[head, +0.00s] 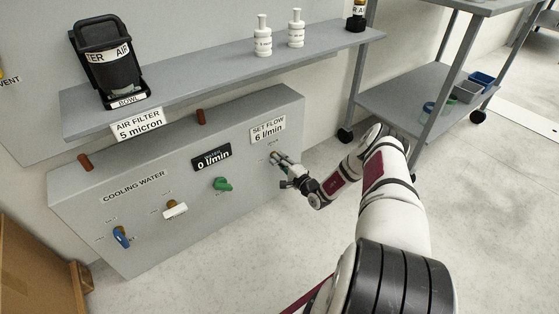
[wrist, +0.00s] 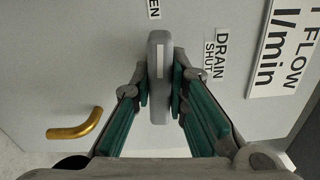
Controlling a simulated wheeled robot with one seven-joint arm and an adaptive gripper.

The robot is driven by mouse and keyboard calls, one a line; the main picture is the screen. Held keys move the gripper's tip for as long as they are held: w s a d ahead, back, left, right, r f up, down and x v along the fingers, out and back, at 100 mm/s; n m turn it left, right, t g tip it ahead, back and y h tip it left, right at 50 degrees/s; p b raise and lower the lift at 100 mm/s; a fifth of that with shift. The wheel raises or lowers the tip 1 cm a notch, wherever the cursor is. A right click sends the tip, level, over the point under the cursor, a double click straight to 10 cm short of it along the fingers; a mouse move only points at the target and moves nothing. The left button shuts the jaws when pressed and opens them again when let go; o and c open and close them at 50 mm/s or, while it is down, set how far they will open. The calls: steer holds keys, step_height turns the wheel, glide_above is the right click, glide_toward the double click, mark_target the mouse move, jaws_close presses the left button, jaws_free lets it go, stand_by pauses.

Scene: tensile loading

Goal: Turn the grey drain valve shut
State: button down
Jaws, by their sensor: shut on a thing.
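The grey drain valve (wrist: 159,75) is a grey lever handle on the panel. In the wrist view it stands lengthwise between the fingers of my gripper (wrist: 160,92), with a finger against each side. My gripper is shut on the handle. A "DRAIN" and "SHUT" label (wrist: 217,58) is to the right of the handle, and a label ending in "EN" (wrist: 154,8) is at its upper end. In the head view my gripper (head: 278,160) is at the right end of the panel and hides most of the drain valve.
The grey panel (head: 140,230) also carries a blue valve (head: 121,237), a white valve (head: 175,210) and a green valve (head: 222,184). A brass pipe (wrist: 78,125) sticks out left of the gripper in the wrist view. A shelf (head: 200,72) with a filter and bottles is above.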

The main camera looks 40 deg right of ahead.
steer(key=m+p, duration=0.1)
steer(key=m, duration=0.7)
steer(key=shift+m, duration=0.4)
steer(key=m, duration=0.3)
steer(key=shift+m+p, duration=0.3)
steer(key=m, duration=0.4)
steer(key=shift+f, duration=0.1)
steer(key=c, duration=1.6)
jaws_free()
steer(key=shift+o, duration=0.2)
